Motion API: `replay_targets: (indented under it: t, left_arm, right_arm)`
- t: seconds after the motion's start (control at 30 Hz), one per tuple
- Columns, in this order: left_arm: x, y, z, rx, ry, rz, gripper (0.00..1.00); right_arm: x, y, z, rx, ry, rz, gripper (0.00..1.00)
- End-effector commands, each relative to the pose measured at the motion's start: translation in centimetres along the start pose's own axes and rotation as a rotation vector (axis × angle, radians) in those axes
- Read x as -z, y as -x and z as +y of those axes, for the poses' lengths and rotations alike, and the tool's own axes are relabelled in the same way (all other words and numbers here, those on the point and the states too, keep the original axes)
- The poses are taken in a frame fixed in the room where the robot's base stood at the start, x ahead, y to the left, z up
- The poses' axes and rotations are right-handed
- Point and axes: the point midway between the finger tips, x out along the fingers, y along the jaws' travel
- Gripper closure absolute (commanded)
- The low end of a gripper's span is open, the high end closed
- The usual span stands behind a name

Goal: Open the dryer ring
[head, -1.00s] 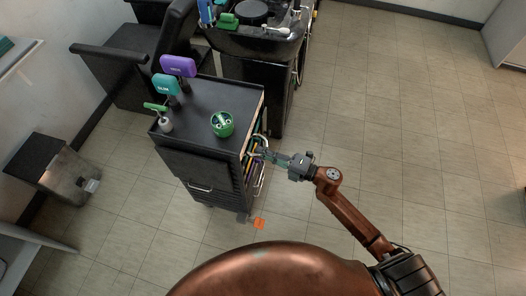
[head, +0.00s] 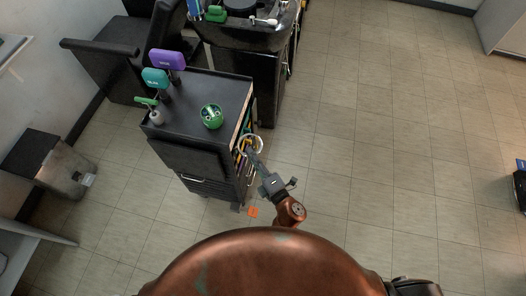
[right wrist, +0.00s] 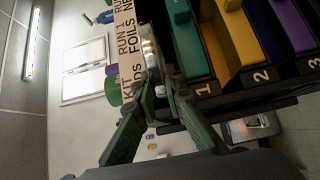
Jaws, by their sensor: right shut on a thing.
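The dryer ring (head: 261,141) is a pale metal loop at the right side of the dark trolley (head: 228,88). In the head view it shows as a round loop standing out near the top edge, partly covered by my gripper. My right gripper (head: 255,151) is at the ring, shut on it. In the right wrist view the green fingers (right wrist: 163,92) close around a shiny metal strip of the ring (right wrist: 149,48), beside a label plate; much of the ring is hidden there. My left gripper is not in view.
The trolley's side holds numbered coloured slots (right wrist: 225,45). A black chair (head: 112,62) is behind. Floor to the right is clear.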

Motion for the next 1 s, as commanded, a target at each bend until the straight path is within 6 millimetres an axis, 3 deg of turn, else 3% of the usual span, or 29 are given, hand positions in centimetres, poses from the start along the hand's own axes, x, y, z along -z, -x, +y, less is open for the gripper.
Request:
replay_targets:
  t: [0.2, 0.57, 0.6, 0.8, 1.0]
  left_arm:
    - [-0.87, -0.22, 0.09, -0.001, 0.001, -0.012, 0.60]
    - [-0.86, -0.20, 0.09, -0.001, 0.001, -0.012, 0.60]
    - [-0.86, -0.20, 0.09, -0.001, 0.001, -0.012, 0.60]
    - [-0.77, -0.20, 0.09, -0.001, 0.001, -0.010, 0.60]
    - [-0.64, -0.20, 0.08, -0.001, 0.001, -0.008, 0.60]
  right_arm:
    - [1.05, -0.32, 0.04, -0.001, -0.001, -0.011, 1.00]
    - [1.14, -0.30, 0.08, -0.001, 0.000, -0.011, 1.00]
    - [1.14, -0.29, 0.08, -0.002, 0.000, -0.011, 0.88]
    - [1.11, -0.27, 0.06, -0.001, 0.000, -0.011, 0.74]
    - [1.08, -0.26, 0.04, -0.001, 0.000, -0.012, 0.71]
